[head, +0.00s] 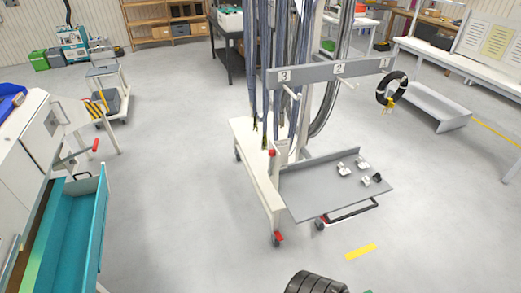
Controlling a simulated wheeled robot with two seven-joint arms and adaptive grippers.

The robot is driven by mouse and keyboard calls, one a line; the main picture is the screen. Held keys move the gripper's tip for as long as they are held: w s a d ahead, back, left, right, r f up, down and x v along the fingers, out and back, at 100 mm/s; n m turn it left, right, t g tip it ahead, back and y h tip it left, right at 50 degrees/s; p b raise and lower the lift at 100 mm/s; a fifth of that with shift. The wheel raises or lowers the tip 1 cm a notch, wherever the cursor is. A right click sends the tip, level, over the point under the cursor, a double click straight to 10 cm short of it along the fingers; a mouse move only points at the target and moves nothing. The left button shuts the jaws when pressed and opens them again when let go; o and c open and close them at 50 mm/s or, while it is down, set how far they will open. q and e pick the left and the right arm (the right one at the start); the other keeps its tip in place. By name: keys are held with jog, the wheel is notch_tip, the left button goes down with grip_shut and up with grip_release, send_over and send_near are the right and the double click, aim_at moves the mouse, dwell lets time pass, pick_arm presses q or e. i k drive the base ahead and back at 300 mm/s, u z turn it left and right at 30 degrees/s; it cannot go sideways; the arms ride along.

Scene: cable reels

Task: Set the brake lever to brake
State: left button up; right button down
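A lever with a red grip (95,145) sticks out from the side of the white cabinet (42,130) at the left. Red pedals (278,237) show at the wheels of the white-framed cart (250,165) in the middle, one of them at the front right wheel (321,223). I cannot tell which of these is the brake lever, nor its setting; no brake marking is readable.
A teal drawer (80,225) stands open at the left. The cart carries hanging cables (345,60), numbered hooks and a grey tray (325,200) with small metal parts. A black ribbed object (315,283) is at the bottom edge. The floor left of the cart is clear.

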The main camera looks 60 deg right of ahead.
aim_at(271, 152)
jog(key=z, duration=0.75)
jog(key=i, duration=1.05)
jog(key=z, duration=0.85)
